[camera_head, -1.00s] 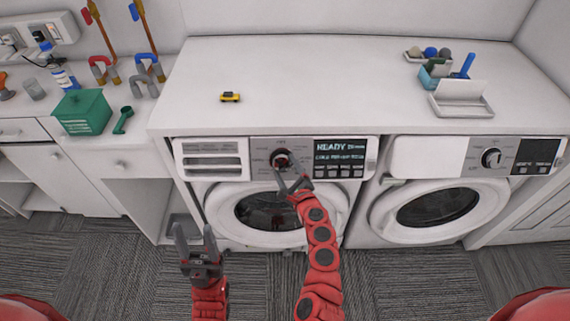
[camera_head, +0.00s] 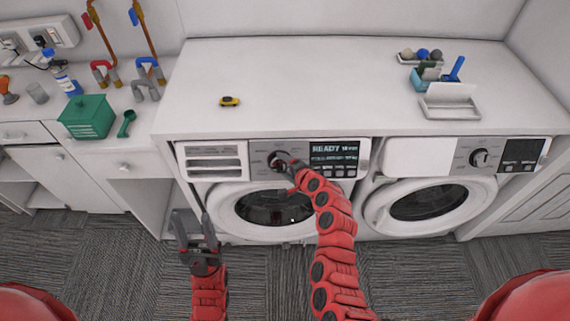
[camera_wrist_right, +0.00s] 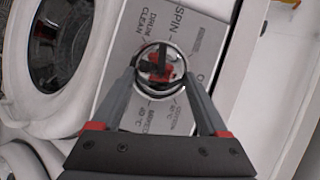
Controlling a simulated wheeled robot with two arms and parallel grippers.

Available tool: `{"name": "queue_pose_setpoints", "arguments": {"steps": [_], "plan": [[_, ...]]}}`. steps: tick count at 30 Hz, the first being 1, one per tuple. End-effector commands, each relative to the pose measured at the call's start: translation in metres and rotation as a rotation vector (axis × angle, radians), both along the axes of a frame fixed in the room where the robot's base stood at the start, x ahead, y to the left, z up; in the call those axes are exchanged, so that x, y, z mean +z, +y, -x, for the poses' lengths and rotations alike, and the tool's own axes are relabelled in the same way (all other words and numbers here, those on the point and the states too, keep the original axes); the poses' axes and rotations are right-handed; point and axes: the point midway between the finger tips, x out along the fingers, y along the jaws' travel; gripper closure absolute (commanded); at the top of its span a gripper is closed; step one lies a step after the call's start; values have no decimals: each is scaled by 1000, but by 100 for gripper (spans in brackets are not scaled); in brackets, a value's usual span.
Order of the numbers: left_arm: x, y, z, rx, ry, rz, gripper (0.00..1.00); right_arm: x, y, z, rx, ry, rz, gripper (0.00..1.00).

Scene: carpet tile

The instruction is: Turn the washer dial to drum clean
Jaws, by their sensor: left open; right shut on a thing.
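The left washer (camera_head: 190,192) has a round dial (camera_head: 275,157) on its panel, left of a lit display reading READY. My right gripper (camera_head: 283,163) is at this dial and partly covers it. In the right wrist view the dial (camera_wrist_right: 158,62) is a shiny round knob between the two fingers of my right gripper (camera_wrist_right: 160,72), which is shut on it. Labels DRUM CLEAN, SPIN, MIXED 40°C and COTTON 40°C show around it. I cannot tell which label the dial points to. My left gripper (camera_head: 192,216) is open and empty, low in front of the left washer.
A second washer (camera_head: 425,158) with its own dial stands to the right. The white countertop (camera_head: 320,85) above holds a small yellow toy car (camera_head: 230,101), a tray (camera_head: 450,110) and a blue holder. A green box (camera_head: 87,117) is on the left counter.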

Motion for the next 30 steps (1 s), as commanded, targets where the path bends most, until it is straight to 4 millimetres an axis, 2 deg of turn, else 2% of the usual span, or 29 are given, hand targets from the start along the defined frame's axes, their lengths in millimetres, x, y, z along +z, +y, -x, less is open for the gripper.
{"name": "queue_pose_setpoints", "arguments": {"steps": [6, 15, 30], "plan": [[6, 0, 0, 0, 0, 0, 48, 5, 1, -2, 91, -2, 179, 79], [4, 0, 0, 0, 0, 0, 48, 5, 4, -3, 189, -1, 371, 79], [2, 0, 0, 0, 0, 0, 48, 5, 5, -3, 253, 4, 491, 79]]}}
